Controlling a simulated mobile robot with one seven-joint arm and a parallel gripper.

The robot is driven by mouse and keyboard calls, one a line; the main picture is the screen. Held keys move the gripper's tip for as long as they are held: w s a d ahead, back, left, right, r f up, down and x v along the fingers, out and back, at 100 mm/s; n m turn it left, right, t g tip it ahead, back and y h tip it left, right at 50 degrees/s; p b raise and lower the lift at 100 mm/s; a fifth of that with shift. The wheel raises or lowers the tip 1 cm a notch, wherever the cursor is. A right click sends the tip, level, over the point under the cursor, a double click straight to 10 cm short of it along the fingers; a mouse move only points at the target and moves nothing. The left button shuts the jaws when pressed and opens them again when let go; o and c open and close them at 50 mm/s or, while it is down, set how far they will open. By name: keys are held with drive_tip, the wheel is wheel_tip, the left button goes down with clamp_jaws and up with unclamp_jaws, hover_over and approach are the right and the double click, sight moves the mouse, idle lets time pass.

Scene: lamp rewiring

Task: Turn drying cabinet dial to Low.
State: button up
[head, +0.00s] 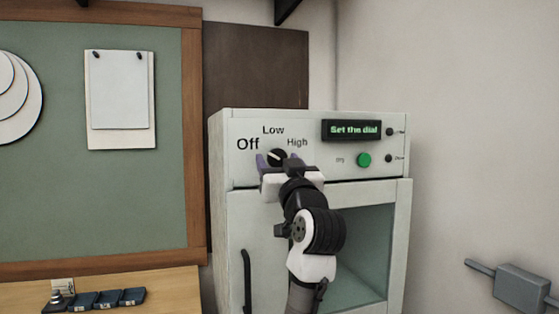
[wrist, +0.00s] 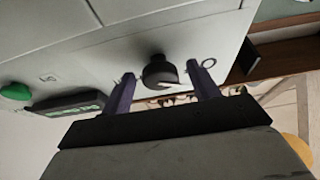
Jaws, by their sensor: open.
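The drying cabinet (head: 222,150) stands against the wall with its black dial (head: 278,155) on the upper front panel. The labels Off, Low and High run left to right around the dial. The dial's white mark seems to lean to the upper left, toward Off; its exact setting is hard to tell. My gripper (head: 277,162) is open at the dial, with one purple finger on each side. In the wrist view the dial (wrist: 159,70) sits between the spread fingers of my gripper (wrist: 162,84), with gaps on both sides.
A display (head: 351,130) reads "Set the dial". A green button (head: 364,160) and two small lamps are right of the dial. The cabinet's glass door (head: 375,250) is below, with a dark handle (head: 247,280) at left. A green board (head: 60,190) hangs at left.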

drive_tip(key=c, duration=0.9)
drive_tip(key=shift+c, duration=0.2)
drive_tip(key=shift+m, duration=0.5)
drive_tip(key=m+h, duration=0.1)
drive_tip(key=m, duration=0.1)
drive_tip(key=m+h+p, duration=0.1)
drive_tip(key=m+h, duration=0.1)
drive_tip(key=m, duration=0.1)
drive_tip(key=m+h, duration=0.1)
drive_tip(key=m, duration=0.1)
drive_tip(key=shift+s+a+r+m+h+p, duration=0.15)
drive_tip(key=shift+a+m+h+p, duration=0.1)
drive_tip(key=shift+m+h+p, duration=0.15)
drive_tip(key=m+h+p, duration=0.1)
drive_tip(key=m, duration=0.2)
drive_tip(key=m+g+h+p, duration=0.1)
drive_tip(key=m, duration=0.3)
drive_tip(key=shift+h, duration=0.3)
drive_tip(key=shift+m, duration=0.3)
drive_tip(key=o, duration=0.9)
